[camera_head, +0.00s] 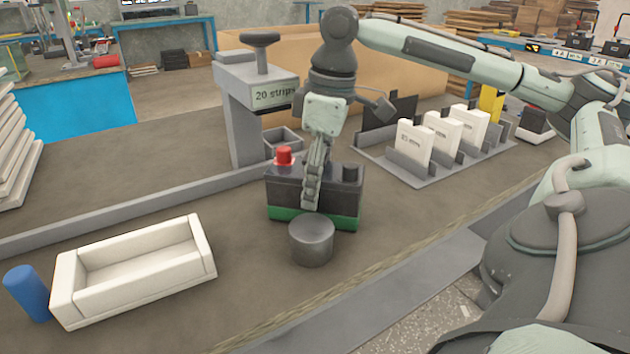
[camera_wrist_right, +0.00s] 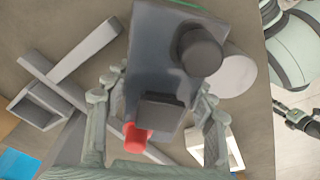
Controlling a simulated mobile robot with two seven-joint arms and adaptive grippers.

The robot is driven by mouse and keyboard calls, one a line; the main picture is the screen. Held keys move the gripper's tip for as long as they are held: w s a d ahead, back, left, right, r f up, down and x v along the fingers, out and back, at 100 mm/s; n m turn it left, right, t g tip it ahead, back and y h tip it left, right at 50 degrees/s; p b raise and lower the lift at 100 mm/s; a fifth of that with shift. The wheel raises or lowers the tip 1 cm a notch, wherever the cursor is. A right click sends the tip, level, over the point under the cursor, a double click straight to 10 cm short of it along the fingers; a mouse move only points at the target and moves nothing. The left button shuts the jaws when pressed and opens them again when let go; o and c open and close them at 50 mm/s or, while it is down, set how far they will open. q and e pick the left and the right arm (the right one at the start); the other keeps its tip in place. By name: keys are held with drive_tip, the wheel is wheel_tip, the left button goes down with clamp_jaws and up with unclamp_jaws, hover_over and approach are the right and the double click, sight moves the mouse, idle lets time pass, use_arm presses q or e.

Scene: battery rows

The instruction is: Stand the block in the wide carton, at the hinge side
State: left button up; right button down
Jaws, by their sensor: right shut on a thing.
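The block (camera_head: 285,195) is dark grey with a green base, a red terminal cap (camera_head: 284,155) and a dark cap. It is upright at mid-bench; I cannot tell whether its base touches the bench. My right gripper (camera_head: 312,190) comes from above and is shut on it. In the right wrist view the fingers (camera_wrist_right: 163,85) lie on either side of the block's top (camera_wrist_right: 150,60). A wide, open white box (camera_head: 130,287), apparently the carton, lies at the left front, apart from the block, and looks empty. I cannot tell its hinge side. My left gripper is not in view.
A grey cylinder (camera_head: 312,243) stands close in front of the block. A blue cylinder (camera_head: 26,292) stands left of the white box. Behind are a grey post with a "20 strips" sign (camera_head: 272,96) and a low rail (camera_head: 120,212). A rack (camera_head: 400,172) holds white boxes at right.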

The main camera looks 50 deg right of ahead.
drive_tip(key=shift+w+r, duration=0.1)
drive_tip(key=c, duration=0.8)
unclamp_jaws()
drive_tip(key=shift+c, duration=0.2)
drive_tip(key=shift+r, duration=0.35)
drive_tip(key=r+p, duration=0.1)
drive_tip(key=r, duration=0.2)
drive_tip(key=s+r+p, duration=0.1)
drive_tip(key=r, duration=0.3)
drive_tip(key=r+p, duration=0.1)
drive_tip(key=r, duration=0.2)
drive_tip(key=shift+s+d+r, duration=0.15)
drive_tip(key=shift+d+r, duration=0.1)
drive_tip(key=shift+d, duration=0.05)
drive_tip(key=shift+s+r+p, duration=0.1)
drive_tip(key=shift+r+p, duration=0.25)
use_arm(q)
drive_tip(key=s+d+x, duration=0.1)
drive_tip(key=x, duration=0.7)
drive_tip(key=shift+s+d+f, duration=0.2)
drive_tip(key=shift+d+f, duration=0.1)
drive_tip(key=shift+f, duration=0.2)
use_arm(e)
drive_tip(key=shift+f, duration=0.1)
